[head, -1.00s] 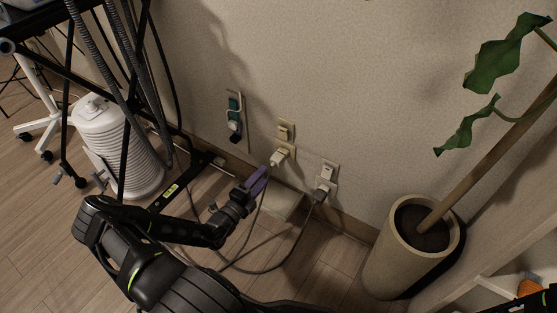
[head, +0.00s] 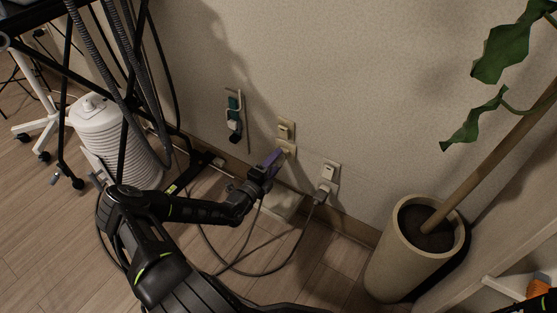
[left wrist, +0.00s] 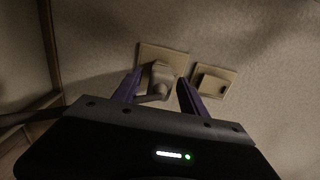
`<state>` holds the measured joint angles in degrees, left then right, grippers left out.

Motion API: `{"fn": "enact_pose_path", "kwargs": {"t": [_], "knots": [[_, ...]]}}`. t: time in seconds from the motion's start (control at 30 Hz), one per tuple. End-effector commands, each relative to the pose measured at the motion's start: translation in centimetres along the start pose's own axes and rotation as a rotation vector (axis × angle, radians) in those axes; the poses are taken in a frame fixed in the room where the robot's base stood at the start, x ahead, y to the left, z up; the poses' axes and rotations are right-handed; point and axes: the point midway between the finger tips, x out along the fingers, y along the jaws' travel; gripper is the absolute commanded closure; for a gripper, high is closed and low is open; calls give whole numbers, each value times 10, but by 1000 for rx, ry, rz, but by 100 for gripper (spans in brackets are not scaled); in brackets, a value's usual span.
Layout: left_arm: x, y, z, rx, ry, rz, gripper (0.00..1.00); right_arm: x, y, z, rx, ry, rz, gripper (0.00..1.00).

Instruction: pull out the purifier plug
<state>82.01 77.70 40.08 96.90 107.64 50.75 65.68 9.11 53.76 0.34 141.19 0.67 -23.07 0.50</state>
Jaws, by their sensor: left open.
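A pale plug (left wrist: 160,78) sits in a beige wall outlet (left wrist: 165,55), with its cord bending off to the left in the left wrist view. My left gripper (left wrist: 159,80) is open, with one purple finger on each side of this plug. I cannot tell whether the fingers touch it. In the head view my left gripper (head: 279,157) reaches the lower part of the middle outlet (head: 286,127) and hides most of the plug there. A white ribbed cylinder (head: 104,140), which looks like the purifier, stands at the left.
A second outlet (head: 330,172) with a dark-corded plug is to the right. A teal device (head: 234,115) hangs on the wall to the left. Cables loop on the floor below. A potted plant (head: 391,250) stands at the right, a black frame at the left.

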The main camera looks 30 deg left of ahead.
Motion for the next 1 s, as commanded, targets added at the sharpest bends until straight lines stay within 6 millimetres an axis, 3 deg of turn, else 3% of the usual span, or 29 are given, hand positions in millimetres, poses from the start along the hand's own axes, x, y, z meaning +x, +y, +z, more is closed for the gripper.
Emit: {"fn": "enact_pose_path", "kwargs": {"t": [1.0], "knots": [[0, 0, 0, 1, -1, -1, 50, -5, -2, 0, 0, 0, 0, 64]]}}
